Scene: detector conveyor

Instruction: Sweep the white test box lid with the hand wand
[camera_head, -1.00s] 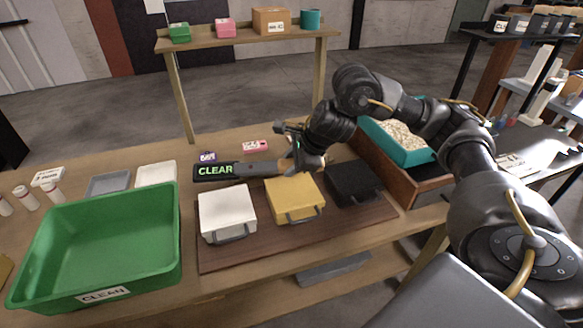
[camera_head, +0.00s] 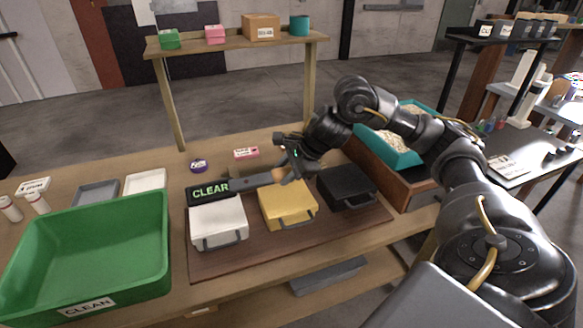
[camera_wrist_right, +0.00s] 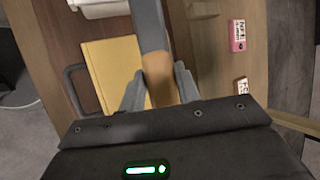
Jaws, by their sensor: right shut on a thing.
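The white test box (camera_head: 218,224) sits at the left end of a brown board, its lid facing up and its handle toward the front. The hand wand (camera_head: 250,182) has a dark head lit with the green word CLEAR. The wand's head covers the white box's back edge in the head view; whether it touches the lid I cannot tell. My right gripper (camera_head: 286,174) is shut on the wand's tan grip, behind the yellow box. The wrist view shows the tan grip (camera_wrist_right: 159,80) between the fingers (camera_wrist_right: 160,88). My left gripper is not in view.
A yellow box (camera_head: 288,203) and a black box (camera_head: 346,187) stand right of the white one on the board (camera_head: 262,247). A green bin marked CLEAN (camera_head: 88,250) stands at left. A teal tray (camera_head: 402,157) stands behind my right arm.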

